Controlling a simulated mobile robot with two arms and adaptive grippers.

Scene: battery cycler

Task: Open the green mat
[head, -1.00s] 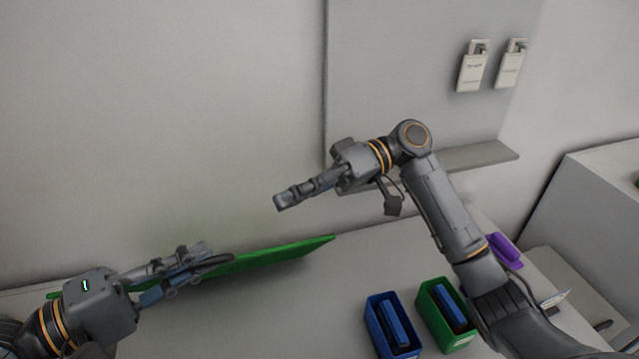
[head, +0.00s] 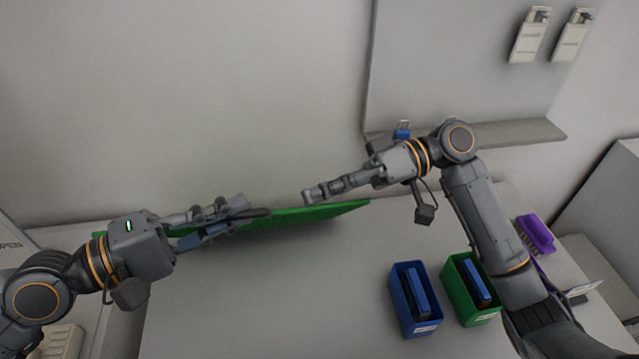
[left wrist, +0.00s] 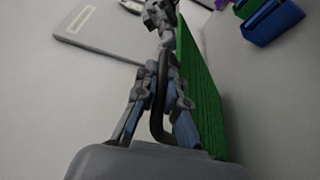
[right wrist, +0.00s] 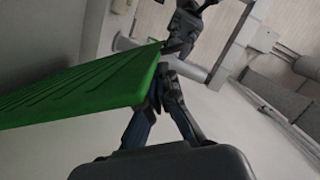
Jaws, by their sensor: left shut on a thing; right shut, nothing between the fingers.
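The green mat (head: 315,214) is a flat sheet with a dark curved handle (left wrist: 155,100), tilted near the back of the table in the head view. It also shows edge-on in the left wrist view (left wrist: 197,90) and from its near corner in the right wrist view (right wrist: 85,90). My left gripper (head: 238,212) is shut on the handle at the mat's left part. My right gripper (head: 310,194) is shut and empty, close to the mat's back side near its right part. Whether it touches the mat cannot be told.
A blue bin (head: 402,312) and a green bin (head: 458,292), each holding a dark-and-blue item, stand at the table's right. A purple brush (head: 537,234) lies beyond them. A grey panel with a ledge (head: 520,134) stands behind. The table's middle is bare.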

